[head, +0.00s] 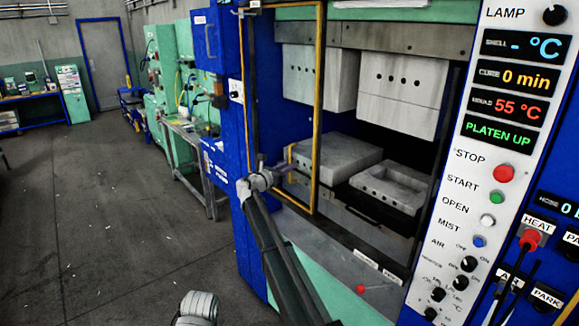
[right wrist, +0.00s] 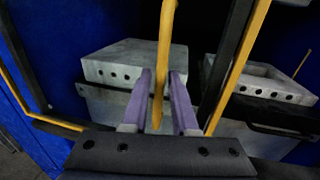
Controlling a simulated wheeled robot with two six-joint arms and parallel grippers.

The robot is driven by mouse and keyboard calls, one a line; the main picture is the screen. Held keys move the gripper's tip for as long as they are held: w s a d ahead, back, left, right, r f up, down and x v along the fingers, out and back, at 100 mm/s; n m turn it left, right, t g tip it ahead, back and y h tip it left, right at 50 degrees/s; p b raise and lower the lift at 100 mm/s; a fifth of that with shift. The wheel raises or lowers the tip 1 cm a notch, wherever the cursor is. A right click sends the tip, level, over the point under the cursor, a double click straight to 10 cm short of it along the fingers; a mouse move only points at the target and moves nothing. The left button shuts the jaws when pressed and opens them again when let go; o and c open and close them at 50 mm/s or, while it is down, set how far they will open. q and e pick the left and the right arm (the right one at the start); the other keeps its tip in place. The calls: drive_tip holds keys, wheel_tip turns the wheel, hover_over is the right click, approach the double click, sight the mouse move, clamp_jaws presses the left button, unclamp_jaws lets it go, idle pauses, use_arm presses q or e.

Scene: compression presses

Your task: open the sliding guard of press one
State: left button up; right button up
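The sliding guard (head: 319,100) of the press is a thin frame with yellow edges. In the head view it stands over the left part of the press opening, and the right part is uncovered. My right gripper (head: 285,168) is at the guard's lower part, by a short yellow upright bar (head: 291,155). In the right wrist view, my right gripper's purple fingers (right wrist: 161,75) stand apart on either side of a yellow bar (right wrist: 165,45). Narrow gaps show beside the bar, so the fingers look open around it.
Behind the guard are pale lower blocks (head: 335,158) and upper blocks (head: 402,85). A control panel (head: 492,150) with buttons, reading PLATEN UP, stands at the right. Blue press housing (head: 228,120) borders the left side. Open floor (head: 110,220) lies further left.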

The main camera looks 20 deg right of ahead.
drive_tip(key=v, duration=0.7)
drive_tip(key=shift+s+a+f, duration=0.1)
drive_tip(key=shift+s+a, duration=0.05)
drive_tip(key=s+a+f+m+g+y+b, duration=0.1)
drive_tip(key=s+a+f+m+g+y, duration=0.2)
drive_tip(key=s+f, duration=0.45)
drive_tip(key=s+a+f+m+g+y+b, duration=0.1)
drive_tip(key=s+a+f+m+y, duration=0.15)
drive_tip(key=s+f+m, duration=0.6)
drive_tip(key=s+a+f+m+g+y+b, duration=0.1)
drive_tip(key=s+a+f+m+g+y, duration=0.15)
drive_tip(key=s, duration=0.95)
drive_tip(key=s+a+f+m+g+y, duration=0.1)
drive_tip(key=s+a+f+m+y, duration=0.1)
drive_tip(key=s, duration=0.5)
drive_tip(key=s+a+f+m+g+y+b, duration=0.1)
drive_tip(key=s+a+f+m+y, duration=0.1)
drive_tip(key=s+a, duration=0.3)
drive_tip(key=s+a+f+m+g+y+b, duration=0.1)
drive_tip(key=s+a+f+m, duration=0.2)
drive_tip(key=s, duration=0.7)
drive_tip(key=shift+s+a+f+g+y, duration=0.25)
drive_tip(key=shift+a+f+g+y, duration=0.15)
drive_tip(key=shift+f, duration=0.25)
